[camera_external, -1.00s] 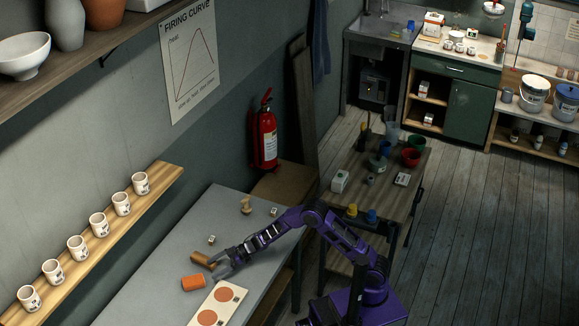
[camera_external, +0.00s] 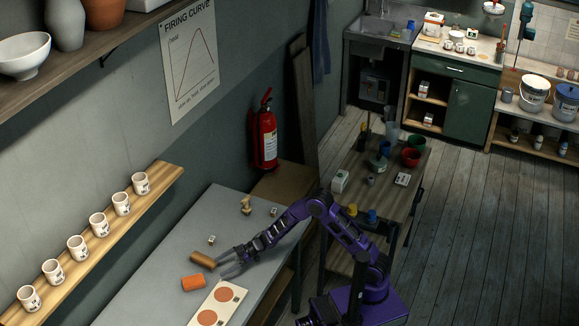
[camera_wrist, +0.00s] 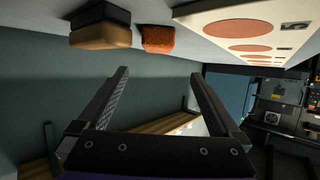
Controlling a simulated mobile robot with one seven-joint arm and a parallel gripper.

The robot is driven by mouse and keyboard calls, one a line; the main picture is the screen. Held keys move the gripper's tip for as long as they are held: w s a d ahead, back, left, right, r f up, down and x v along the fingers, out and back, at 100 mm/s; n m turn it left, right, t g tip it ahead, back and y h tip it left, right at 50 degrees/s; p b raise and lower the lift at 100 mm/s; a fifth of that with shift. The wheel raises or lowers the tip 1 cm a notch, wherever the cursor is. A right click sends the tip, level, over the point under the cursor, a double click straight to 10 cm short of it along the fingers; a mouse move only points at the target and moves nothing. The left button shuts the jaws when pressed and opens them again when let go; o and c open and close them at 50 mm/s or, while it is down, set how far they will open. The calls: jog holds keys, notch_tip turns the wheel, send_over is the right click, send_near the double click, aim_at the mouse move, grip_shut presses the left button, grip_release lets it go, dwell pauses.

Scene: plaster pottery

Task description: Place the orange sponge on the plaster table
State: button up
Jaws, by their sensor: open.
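The orange sponge (camera_external: 193,283) lies on the grey table (camera_external: 150,290), beside a white board with orange circles. It also shows at the top of the wrist view (camera_wrist: 158,40), beyond my fingertips. A brown block (camera_external: 202,260) lies just behind the sponge; in the wrist view a tan and dark block (camera_wrist: 100,36) shows left of the sponge. My gripper (camera_external: 223,265) is low over the grey table, right of the brown block, with its fingers apart. In the wrist view my gripper (camera_wrist: 159,74) is open with nothing between its fingers.
The white board (camera_external: 217,304) lies in front of the sponge. Small cubes and a wooden piece (camera_external: 246,204) stand farther back on the grey table. A wooden table (camera_external: 385,195) with bowls and cups stands to the right. A shelf of mugs (camera_external: 98,224) hangs on the left wall.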

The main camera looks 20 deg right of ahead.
send_near(193, 279)
jog(key=x, duration=0.4)
jog(key=shift+s+a+f+b, duration=0.1)
jog(key=shift+s+f+b, duration=0.2)
jog(key=shift+f+b, duration=0.15)
jog(key=shift+w+r+x, duration=0.1)
jog(key=shift+r+x, duration=0.05)
jog(key=shift+x, duration=1.25)
jog(key=shift+w+r+x, duration=0.15)
jog(key=shift+x, duration=1.25)
jog(key=shift+a, duration=0.15)
